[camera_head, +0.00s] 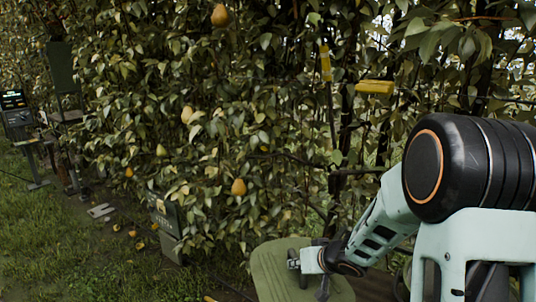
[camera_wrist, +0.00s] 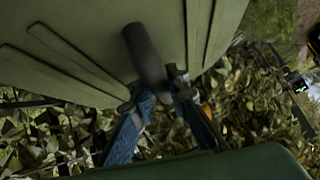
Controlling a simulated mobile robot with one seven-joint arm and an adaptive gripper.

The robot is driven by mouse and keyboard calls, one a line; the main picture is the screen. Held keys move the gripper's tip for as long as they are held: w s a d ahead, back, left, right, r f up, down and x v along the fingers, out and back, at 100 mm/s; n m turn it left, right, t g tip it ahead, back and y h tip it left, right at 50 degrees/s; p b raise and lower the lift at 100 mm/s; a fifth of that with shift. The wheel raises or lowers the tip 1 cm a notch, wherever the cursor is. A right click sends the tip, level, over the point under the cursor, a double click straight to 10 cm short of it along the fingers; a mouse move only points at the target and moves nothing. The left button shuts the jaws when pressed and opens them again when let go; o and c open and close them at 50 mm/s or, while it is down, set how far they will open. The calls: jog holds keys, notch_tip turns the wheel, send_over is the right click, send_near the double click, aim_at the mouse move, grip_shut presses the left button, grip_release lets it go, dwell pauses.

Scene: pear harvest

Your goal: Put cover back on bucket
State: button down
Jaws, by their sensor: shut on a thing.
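The cover (camera_head: 272,275) is a rounded, olive-green panel at the bottom of the head view, tilted, with its lower part cut off by the frame. Its ribbed green face (camera_wrist: 85,40) fills the top of the wrist view. A dark, rounded handle stands out from it. My gripper (camera_head: 307,261) is at the cover's face in the head view. In the wrist view my gripper (camera_wrist: 158,88) has its blue-padded fingers closed around the handle. A dark green surface (camera_wrist: 200,165) crosses the bottom of the wrist view; I cannot tell whether it is the bucket. The bucket is not clearly visible elsewhere.
A leafy hedge with several pears (camera_head: 238,187) stands close behind my gripper. A dark green box (camera_head: 166,226) sits at its foot. Fallen pears (camera_head: 139,245) lie on the grass nearby. A screen on a stand (camera_head: 13,101) is at far left. Open grass (camera_head: 50,245) lies at lower left.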

jog(key=s+d+r+m+t+h, duration=0.1)
jog(key=s+d+r+m+h, duration=0.4)
jog(key=s+d, duration=0.7)
jog(key=w+a+r+y+p, duration=0.1)
jog(key=w+a+r+p, duration=0.5)
jog(key=p, duration=0.4)
jog(key=shift+s+a+r, duration=0.15)
jog(key=shift+s+a, duration=0.05)
jog(key=shift+s, duration=0.4)
jog(key=shift+s+a+r, duration=0.2)
jog(key=shift+s+a, duration=0.05)
jog(key=shift+s, duration=0.35)
jog(key=shift+s+a+r, duration=0.15)
jog(key=shift+s+a, duration=0.05)
jog(key=shift+s, duration=0.4)
